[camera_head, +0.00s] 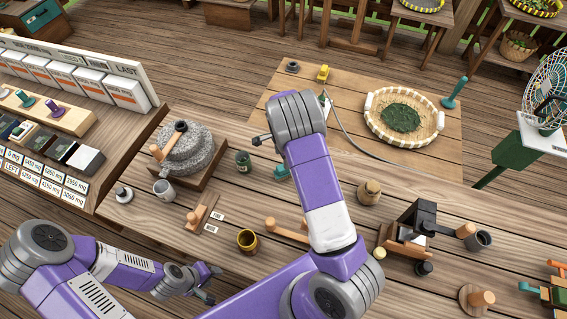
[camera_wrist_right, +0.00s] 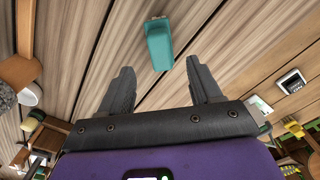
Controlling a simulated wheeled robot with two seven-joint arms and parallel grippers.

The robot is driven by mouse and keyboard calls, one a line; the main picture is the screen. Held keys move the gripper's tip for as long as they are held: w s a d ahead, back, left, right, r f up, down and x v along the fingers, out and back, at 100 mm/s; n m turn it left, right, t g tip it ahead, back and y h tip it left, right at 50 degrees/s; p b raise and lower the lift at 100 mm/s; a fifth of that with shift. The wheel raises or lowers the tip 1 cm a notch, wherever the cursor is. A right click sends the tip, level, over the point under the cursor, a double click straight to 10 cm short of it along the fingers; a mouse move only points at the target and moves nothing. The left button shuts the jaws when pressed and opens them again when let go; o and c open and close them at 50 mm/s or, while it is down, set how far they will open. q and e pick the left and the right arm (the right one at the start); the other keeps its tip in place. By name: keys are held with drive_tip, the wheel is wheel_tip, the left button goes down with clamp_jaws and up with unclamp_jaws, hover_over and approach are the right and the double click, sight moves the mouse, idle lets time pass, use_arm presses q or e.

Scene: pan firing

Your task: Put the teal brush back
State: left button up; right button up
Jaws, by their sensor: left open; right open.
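A teal brush-like piece (camera_head: 281,172) lies on the wooden table, partly hidden beside my right arm in the head view. A teal block with a pale far end shows in the right wrist view (camera_wrist_right: 158,45), just ahead of the fingertips and between their lines. My left gripper (camera_head: 210,284) is open and empty at the lower left, near the table's front edge. A second teal upright handle (camera_head: 453,94) stands right of the basket.
A stone mill (camera_head: 187,150), a grey mug (camera_head: 164,190), a dark green jar (camera_head: 243,161) and a brass cup (camera_head: 247,240) stand left of my right arm. A wooden pot (camera_head: 369,192) and a dark press (camera_head: 415,220) stand right. A round basket (camera_head: 440,120) holds green leaves.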

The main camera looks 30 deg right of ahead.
drive_tip(key=shift+r, duration=2.35)
